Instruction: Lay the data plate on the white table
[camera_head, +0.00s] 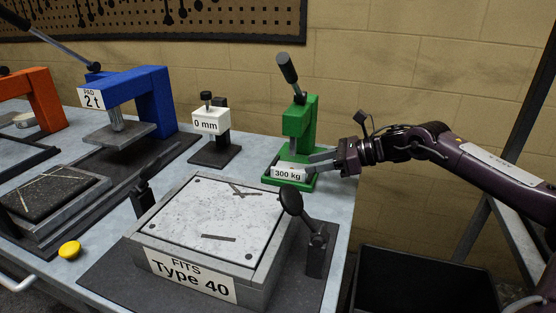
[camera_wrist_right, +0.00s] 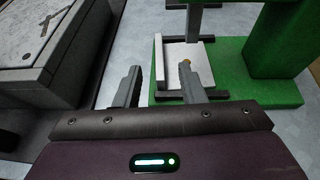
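I cannot single out a data plate with certainty; none shows between my fingers. The small green press (camera_head: 299,128) carries a white "300 kg" label (camera_head: 287,173) at its front. A white block or small table (camera_wrist_right: 207,70) with a tiny brown spot sits at the green press's foot in the wrist view. My right gripper (camera_head: 320,161) is at the press's right side, beside its ram and above the green base. In the wrist view my right gripper (camera_wrist_right: 160,82) has its two fingers apart with nothing between them. My left gripper is not in view.
A grey "Type 40" block (camera_head: 190,278) with a speckled top (camera_head: 215,215) and clamps stands in front. A white "0 mm" device (camera_head: 211,121), a blue press (camera_head: 150,93) and a yellow knob (camera_head: 69,249) stand left. A dark bin (camera_head: 425,285) is right of the bench.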

